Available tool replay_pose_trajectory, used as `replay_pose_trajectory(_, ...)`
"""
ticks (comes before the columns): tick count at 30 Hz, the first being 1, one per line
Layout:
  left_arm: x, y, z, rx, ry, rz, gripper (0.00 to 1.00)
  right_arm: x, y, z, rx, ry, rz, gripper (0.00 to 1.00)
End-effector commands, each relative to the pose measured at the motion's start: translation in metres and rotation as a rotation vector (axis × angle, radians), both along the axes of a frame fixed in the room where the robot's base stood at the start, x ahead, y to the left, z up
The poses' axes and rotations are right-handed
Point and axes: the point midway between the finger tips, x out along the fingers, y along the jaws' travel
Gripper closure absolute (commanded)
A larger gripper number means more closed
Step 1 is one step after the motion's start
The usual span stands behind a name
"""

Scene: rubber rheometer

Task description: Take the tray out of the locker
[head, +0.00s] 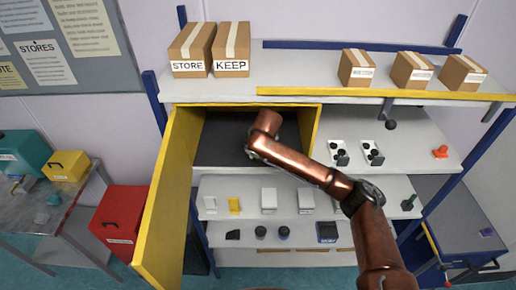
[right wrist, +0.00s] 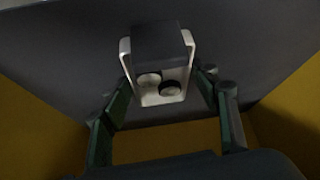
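The locker (head: 184,150) is a yellow-edged compartment under the top shelf, with its yellow door (head: 168,200) swung open to the left. My right arm reaches into it, and its gripper is hidden inside in the head view. In the right wrist view a small white tray (right wrist: 184,84) holds a dark block and two round parts, one pale and one dark. It rests on the grey locker floor. My right gripper (right wrist: 163,85) is open, its green fingers spread to either side of the tray, close to its sides. The tray cannot be seen in the head view. My left gripper is not in view.
Two similar white holders (head: 338,153) with black round parts stand on the shelf right of the locker. Cardboard boxes (head: 231,47) stand above it. A lower shelf (head: 300,188) carries small items. A red box (head: 119,222) stands left of the door.

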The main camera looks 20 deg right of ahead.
Motion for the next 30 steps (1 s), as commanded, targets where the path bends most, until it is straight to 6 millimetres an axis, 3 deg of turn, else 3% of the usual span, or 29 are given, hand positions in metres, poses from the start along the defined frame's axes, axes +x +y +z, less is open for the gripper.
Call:
replay_pose_trajectory(11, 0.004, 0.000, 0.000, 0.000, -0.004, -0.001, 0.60, 0.000, 0.000, 0.000, 0.000, 0.000, 0.000, 0.76)
replay_pose_trajectory(20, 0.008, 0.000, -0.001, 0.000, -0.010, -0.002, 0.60, 0.000, 0.000, 0.001, 0.001, -0.001, 0.001, 0.77)
replay_pose_trajectory(26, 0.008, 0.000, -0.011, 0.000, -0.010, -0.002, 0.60, 0.001, 0.001, 0.013, 0.002, -0.003, 0.000, 0.77)
replay_pose_trajectory(30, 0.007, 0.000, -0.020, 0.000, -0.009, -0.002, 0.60, -0.019, 0.003, 0.012, 0.001, -0.001, 0.004, 0.77)
